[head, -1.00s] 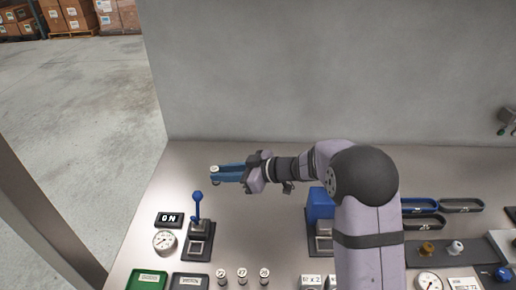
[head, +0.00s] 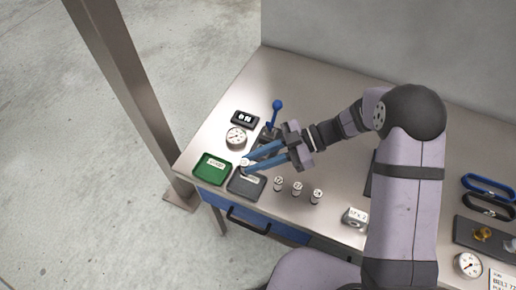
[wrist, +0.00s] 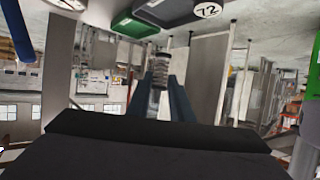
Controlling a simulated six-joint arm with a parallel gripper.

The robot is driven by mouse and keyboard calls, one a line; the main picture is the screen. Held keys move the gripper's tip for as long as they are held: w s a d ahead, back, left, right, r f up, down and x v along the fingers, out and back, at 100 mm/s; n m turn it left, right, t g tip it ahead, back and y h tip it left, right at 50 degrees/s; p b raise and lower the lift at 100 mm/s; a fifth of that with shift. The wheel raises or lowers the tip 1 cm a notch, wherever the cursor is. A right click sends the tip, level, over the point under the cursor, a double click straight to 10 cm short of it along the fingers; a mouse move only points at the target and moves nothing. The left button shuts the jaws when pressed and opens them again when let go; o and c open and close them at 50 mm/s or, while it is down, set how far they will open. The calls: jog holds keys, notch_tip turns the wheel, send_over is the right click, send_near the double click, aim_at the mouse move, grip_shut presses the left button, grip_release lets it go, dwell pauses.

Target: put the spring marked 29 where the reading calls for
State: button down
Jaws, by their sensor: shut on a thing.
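My gripper (head: 250,166) has its blue fingers shut on a small spring with a white round cap (head: 244,162). I cannot read the cap's number. In the wrist view the held spring (wrist: 160,72) sits between the fingers, with its coils showing. In the head view it appears over the edge between the green tray (head: 203,177) and the dark grey tray (head: 240,190); its height above them is hard to tell. A round dial gauge (head: 236,138) stands behind the trays, beside a black ON display (head: 244,118).
Three other capped springs (head: 278,183), (head: 297,188), (head: 316,196) stand in a row right of the grey tray. A blue-knobbed lever (head: 277,105) rises behind my fingers. A marked block (head: 355,217) and another gauge (head: 468,265) are farther right.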

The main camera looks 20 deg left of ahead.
jog(key=shift+f, duration=0.15)
notch_tip(320, 180, down, 6)
jog(key=b, duration=0.6)
jog(key=shift+f+b, duration=0.25)
jog(key=shift+b, duration=0.15)
jog(key=shift+f, duration=0.6)
jog(key=c, duration=1.5)
grip_release()
jog(key=shift+w+d+b, duration=0.1)
jog(key=shift+b, duration=0.2)
jog(key=shift+b+v, duration=0.9)
jog(key=shift+v, duration=2.65)
